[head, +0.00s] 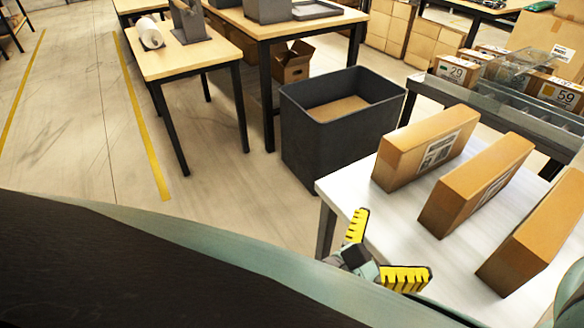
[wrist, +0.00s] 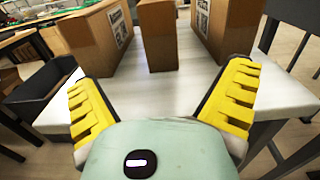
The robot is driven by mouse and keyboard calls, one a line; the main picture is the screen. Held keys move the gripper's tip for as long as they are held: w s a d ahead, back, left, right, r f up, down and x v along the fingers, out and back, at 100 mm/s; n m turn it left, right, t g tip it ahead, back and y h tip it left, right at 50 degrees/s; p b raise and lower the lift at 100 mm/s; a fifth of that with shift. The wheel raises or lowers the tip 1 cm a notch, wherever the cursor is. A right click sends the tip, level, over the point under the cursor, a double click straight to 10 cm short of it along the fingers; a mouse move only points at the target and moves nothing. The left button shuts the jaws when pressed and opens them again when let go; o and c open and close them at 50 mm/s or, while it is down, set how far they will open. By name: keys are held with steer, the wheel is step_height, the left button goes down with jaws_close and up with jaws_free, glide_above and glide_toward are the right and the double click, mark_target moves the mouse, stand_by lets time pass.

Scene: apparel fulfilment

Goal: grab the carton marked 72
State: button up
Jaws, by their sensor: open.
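Three brown cartons stand on edge in a row on the white table (head: 352,190): a left one (head: 402,160), a middle one (head: 450,205) and a right one (head: 520,255). White labels show on the left and middle ones, but I cannot read a 72 on any carton. My gripper (head: 388,252) is open and empty, with yellow ridged fingers over the table's near edge, short of the cartons. In the wrist view the middle carton (wrist: 158,36) is straight ahead between the fingers (wrist: 163,90), with a carton on either side (wrist: 88,45) (wrist: 228,28).
A dark grey bin (head: 315,140) with something brown inside stands left of the table. Behind are a conveyor (head: 500,105) and cartons marked 29 (head: 455,71) and 59 (head: 558,93). Wooden workbenches (head: 185,60) stand farther back. The floor at left is clear.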

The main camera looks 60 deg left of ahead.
mark_target(441, 210)
steer(key=w, duration=0.7)
steer(key=w+f, duration=0.1)
steer(key=w, duration=0.2)
steer(key=shift+w+d, duration=0.25)
steer(key=shift+w, duration=0.05)
steer(key=w, duration=0.3)
steer(key=shift+w+r, duration=0.2)
steer(key=shift+w, duration=0.05)
steer(key=shift+w+f, duration=0.15)
steer(key=shift+w, duration=0.65)
steer(key=shift+c, duration=0.2)
steer(key=c, duration=1.3)
steer(key=shift+r, duration=0.25)
